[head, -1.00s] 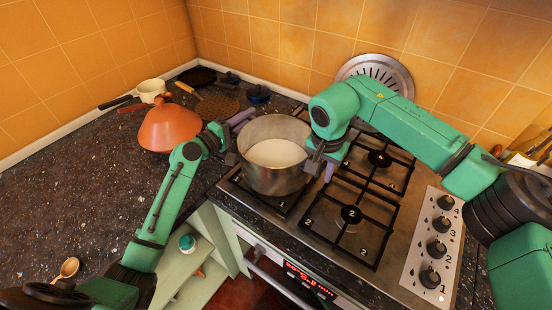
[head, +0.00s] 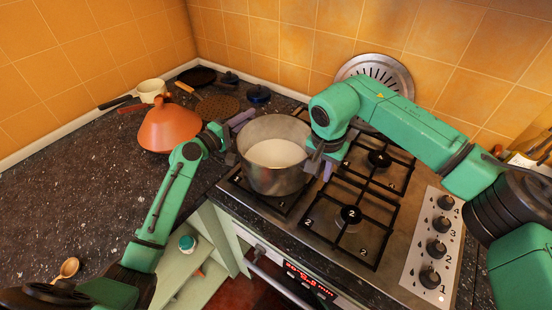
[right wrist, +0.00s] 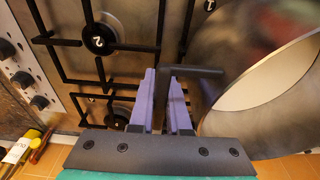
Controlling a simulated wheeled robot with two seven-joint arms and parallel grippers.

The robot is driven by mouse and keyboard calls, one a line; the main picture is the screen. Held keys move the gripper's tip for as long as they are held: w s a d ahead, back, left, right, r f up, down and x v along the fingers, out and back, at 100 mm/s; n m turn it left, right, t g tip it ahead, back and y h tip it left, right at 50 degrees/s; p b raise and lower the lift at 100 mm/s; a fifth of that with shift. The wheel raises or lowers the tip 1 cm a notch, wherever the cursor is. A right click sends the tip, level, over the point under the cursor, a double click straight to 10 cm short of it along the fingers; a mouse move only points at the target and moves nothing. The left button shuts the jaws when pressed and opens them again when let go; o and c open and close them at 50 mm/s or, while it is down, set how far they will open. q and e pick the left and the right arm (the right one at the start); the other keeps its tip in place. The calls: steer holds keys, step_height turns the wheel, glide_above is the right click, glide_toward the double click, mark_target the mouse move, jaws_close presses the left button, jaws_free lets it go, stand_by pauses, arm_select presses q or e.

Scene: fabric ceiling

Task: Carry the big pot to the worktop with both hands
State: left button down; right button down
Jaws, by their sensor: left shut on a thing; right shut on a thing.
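The big pot (head: 274,180) is grey metal with pale contents, upright over the left burners of the hob (head: 372,200). Whether it touches the grate I cannot tell. My left gripper (head: 232,148) is shut at the pot's left side, where its handle is hidden. My right gripper (head: 322,163) is shut at the right side. In the right wrist view, the purple fingers of that gripper (right wrist: 167,98) are closed on the pot's dark handle (right wrist: 205,73), and the pot (right wrist: 240,130) shows at right. The dark speckled worktop (head: 85,195) lies left of the hob.
An orange tagine (head: 169,128) stands on the worktop left of the pot, behind my left arm. A wooden spoon (head: 67,268) lies front left. The worktop's left middle is clear.

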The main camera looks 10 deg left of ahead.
arm_select(q)
steer(key=shift+f, duration=0.1)
stand_by(0.5)
